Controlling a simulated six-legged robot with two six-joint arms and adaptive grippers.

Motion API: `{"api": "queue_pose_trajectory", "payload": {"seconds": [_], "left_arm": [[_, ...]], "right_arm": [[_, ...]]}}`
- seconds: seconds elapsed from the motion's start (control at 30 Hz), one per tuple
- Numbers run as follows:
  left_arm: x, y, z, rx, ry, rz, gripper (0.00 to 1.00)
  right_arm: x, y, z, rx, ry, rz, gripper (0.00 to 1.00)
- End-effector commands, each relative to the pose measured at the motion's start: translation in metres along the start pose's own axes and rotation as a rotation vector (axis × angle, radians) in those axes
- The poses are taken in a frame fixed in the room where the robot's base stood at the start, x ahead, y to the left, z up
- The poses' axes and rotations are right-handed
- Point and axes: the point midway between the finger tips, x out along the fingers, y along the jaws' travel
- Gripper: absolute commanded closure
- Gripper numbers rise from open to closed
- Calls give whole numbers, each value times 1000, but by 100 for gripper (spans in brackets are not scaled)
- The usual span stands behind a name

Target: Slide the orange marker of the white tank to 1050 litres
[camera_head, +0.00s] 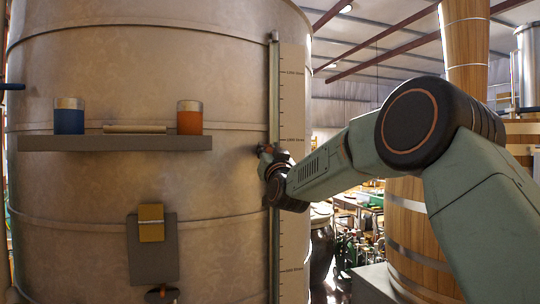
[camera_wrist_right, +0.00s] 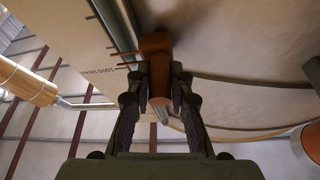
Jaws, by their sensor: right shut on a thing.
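The white tank (camera_head: 225,190) fills the left and middle of the head view. A vertical rail (camera_head: 274,90) and a pale scale board (camera_head: 293,105) with ticks and litre labels run down its right side. My right gripper (camera_head: 268,158) is at the rail, near the middle label, which seems to read 1000 litres. In the right wrist view my right gripper (camera_wrist_right: 158,92) is shut on the orange marker (camera_wrist_right: 155,72), its fingers on both sides. The 1000 litres label (camera_wrist_right: 98,71) shows inverted beside it. The marker's exact reading cannot be told. My left gripper is out of view.
A grey shelf (camera_head: 115,143) on the tank holds a blue jar (camera_head: 69,120) and an orange jar (camera_head: 189,121). Below hangs a grey plate (camera_head: 153,258) with a tan block. Wooden vats (camera_head: 408,215) stand at the right, behind my arm.

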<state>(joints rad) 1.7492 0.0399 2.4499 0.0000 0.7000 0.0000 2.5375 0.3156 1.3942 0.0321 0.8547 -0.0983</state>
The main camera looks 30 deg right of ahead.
Motion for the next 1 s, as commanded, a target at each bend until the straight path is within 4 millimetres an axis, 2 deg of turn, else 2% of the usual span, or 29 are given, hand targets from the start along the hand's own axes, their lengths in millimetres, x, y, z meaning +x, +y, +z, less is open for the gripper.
{"api": "queue_pose_trajectory", "payload": {"seconds": [0.03,0.1,0.3,0.43,0.77,0.8,1.0], "left_arm": [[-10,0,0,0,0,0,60],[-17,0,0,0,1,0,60],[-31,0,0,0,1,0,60],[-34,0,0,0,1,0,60],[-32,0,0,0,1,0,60],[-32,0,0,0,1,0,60],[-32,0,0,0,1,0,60]], "right_arm": [[8,-3,-18,2,8,1,100],[13,-6,-31,3,9,1,100],[28,-14,-60,2,10,0,100],[31,-16,-66,1,8,-1,100],[29,-15,-67,1,7,-1,100],[29,-15,-67,1,7,-1,78],[28,-15,-66,0,5,-1,60]]}}
